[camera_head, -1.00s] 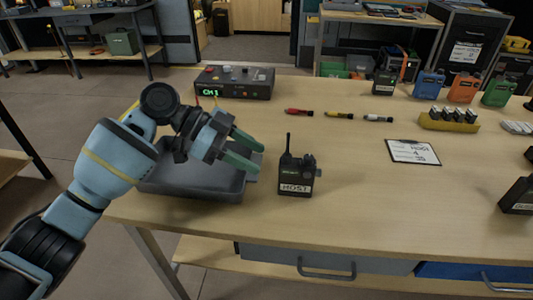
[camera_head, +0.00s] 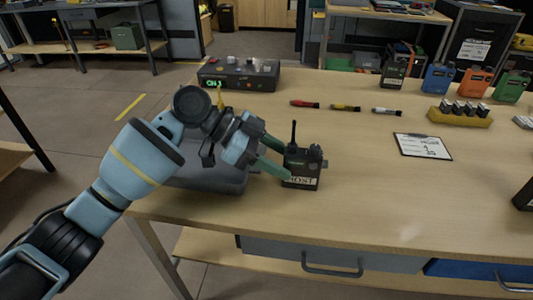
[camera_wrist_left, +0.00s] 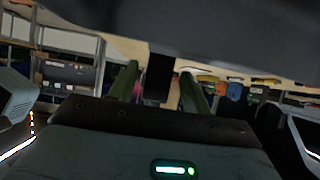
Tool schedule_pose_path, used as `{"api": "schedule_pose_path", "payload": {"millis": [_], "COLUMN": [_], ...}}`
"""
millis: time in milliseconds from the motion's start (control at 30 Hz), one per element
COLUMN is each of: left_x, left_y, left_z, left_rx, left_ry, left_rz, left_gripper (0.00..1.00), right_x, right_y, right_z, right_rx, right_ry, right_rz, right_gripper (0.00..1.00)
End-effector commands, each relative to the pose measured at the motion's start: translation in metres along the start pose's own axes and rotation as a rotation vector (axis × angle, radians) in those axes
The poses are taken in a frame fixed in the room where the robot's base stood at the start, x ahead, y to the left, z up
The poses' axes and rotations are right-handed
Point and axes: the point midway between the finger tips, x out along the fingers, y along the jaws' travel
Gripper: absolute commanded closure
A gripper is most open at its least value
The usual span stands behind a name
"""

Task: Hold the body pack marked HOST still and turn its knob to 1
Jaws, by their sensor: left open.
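The black body pack marked HOST (camera_head: 303,170) stands upright on the workbench, antenna up, with a knob (camera_head: 315,151) at its top right. My left gripper (camera_head: 281,158) is open at the pack's left side. One green finger reaches in front of the pack's lower left and overlaps its label; the other is at its upper left, behind. I cannot tell whether they touch it. In the left wrist view the green fingers (camera_wrist_left: 160,88) stand apart, with a dark upright shape between them. My right gripper is not in view.
A grey tray (camera_head: 208,178) sits under my left forearm and wrist. Three small screwdriver-like tools (camera_head: 345,107) and a control box (camera_head: 240,75) lie farther back. The bench front right of the pack is clear.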

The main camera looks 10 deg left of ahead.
Motion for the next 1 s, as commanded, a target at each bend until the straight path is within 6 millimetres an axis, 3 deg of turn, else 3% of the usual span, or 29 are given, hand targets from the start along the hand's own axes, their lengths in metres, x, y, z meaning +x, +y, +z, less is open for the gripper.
{"api": "schedule_pose_path", "payload": {"millis": [400,833,1000], "left_x": [0.034,0.038,0.038], "left_y": [0.0,0.0,0.0], "left_z": [-0.001,0.0,0.0], "left_rx": [0.0,0.001,0.001], "left_ry": [0.001,0.0,0.0], "left_rz": [0.0,-0.001,-0.001], "left_gripper": [0.52,0.52,0.74], "right_x": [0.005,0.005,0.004], "right_y": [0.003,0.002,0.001], "right_z": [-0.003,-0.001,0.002], "right_rx": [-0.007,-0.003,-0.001], "right_ry": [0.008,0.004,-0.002], "right_rz": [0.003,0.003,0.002], "right_gripper": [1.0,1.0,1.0]}}
